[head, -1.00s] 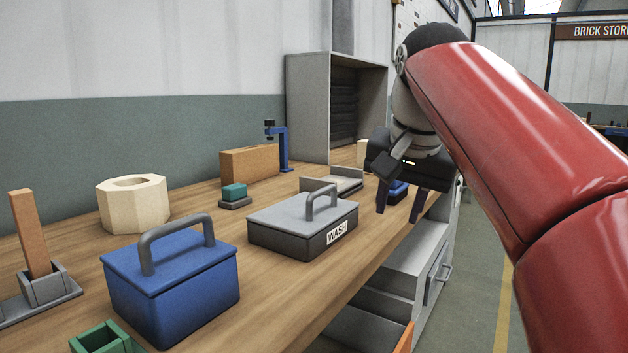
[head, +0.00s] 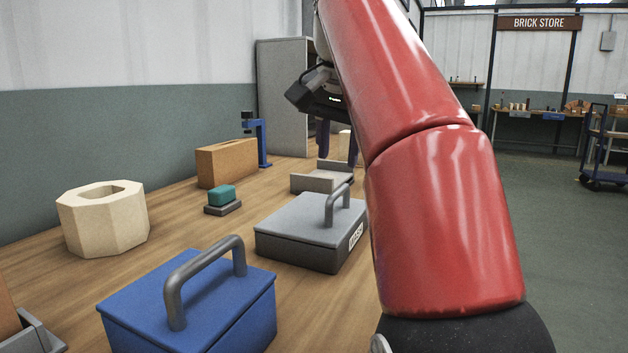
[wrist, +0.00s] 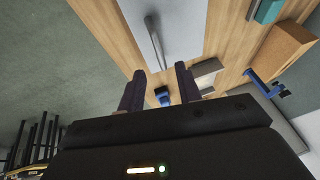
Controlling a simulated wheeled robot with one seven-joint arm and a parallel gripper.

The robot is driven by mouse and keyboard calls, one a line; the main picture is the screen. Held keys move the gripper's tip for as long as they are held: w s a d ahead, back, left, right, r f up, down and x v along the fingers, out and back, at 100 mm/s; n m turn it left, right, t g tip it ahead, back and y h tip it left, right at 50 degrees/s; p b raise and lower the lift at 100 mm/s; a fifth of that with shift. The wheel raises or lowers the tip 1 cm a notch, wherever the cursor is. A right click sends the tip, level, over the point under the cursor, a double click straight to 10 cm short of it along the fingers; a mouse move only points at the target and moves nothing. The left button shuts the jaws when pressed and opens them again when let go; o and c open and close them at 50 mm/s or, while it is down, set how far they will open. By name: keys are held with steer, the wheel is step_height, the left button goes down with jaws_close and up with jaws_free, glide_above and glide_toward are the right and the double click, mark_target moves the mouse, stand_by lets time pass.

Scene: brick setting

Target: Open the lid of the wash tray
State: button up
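The grey wash tray (head: 290,246) stands on the bench in the head view, with its flat lid (head: 295,215) shut and a grey bar handle (head: 329,210) on top. Its WASH label is partly hidden by my red arm. In the wrist view the lid (wrist: 182,22) and handle (wrist: 154,42) lie at the top, beyond my fingertips. My gripper (head: 338,150) is above the bench behind the tray in the head view, partly hidden by my arm. In the wrist view my gripper (wrist: 158,78) has its fingers apart with nothing held, clear of the handle.
A blue lidded box (head: 225,315) stands in front of the tray. A teal block on a grey base (head: 222,208), a cream octagonal block (head: 105,230), an orange brick (head: 227,163), a blue clamp (head: 262,140) and an open grey tray (head: 318,180) surround it.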

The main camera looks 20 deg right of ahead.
mark_target(337, 192)
steer(key=b+x, duration=0.2)
steer(key=x, duration=0.5)
steer(key=shift+f+b, duration=0.2)
steer(key=shift+b, duration=0.15)
jaws_close()
